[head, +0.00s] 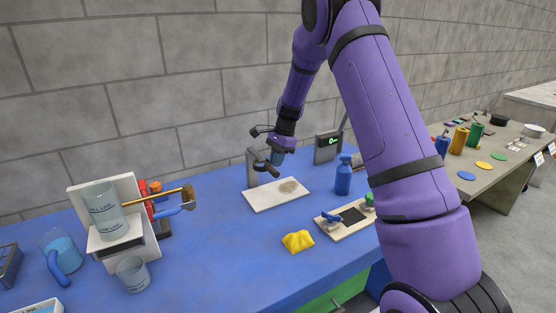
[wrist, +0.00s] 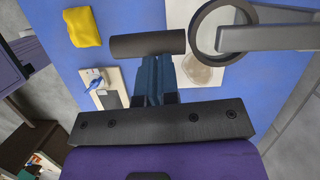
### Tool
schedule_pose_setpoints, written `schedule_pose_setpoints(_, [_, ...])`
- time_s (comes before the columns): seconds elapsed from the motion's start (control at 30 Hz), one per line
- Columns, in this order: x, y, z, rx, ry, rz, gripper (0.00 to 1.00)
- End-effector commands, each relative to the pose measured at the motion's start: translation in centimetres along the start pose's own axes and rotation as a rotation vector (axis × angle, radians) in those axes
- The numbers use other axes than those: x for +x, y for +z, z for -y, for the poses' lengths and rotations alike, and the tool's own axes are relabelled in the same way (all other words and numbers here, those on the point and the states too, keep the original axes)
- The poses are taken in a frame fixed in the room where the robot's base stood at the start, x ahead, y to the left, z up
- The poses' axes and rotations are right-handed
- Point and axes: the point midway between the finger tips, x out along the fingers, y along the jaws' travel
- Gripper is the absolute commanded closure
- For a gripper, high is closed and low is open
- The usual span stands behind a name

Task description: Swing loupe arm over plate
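The white plate (head: 265,200) lies on the blue table and carries a round brownish patch (head: 289,187). The loupe stands at the plate's back left on a grey post (head: 252,165). In the wrist view its grey arm (wrist: 285,38) comes from the right to a dark ring (wrist: 197,32). The ring overlaps part of the plate (wrist: 180,12) in that view, beside the patch. A dark cylindrical handle (wrist: 148,45) lies left of the ring. My gripper (head: 274,160) is by the handle; its blue fingers (wrist: 156,65) look together, tips at the handle's side, contact unclear.
A yellow cloth (head: 298,241) and a small board (head: 336,233) lie in front. A jar stand (head: 140,247) is at left.

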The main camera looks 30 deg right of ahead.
Motion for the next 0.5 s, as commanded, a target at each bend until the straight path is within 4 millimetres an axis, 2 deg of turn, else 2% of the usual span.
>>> schedule_pose_setpoints(0.37, [0.27,0.26,-0.12,-0.003,0.007,0.005,1.0])
schedule_pose_setpoints(0.5, [-0.12,-0.35,-0.33,-0.002,0.006,0.004,1.0])
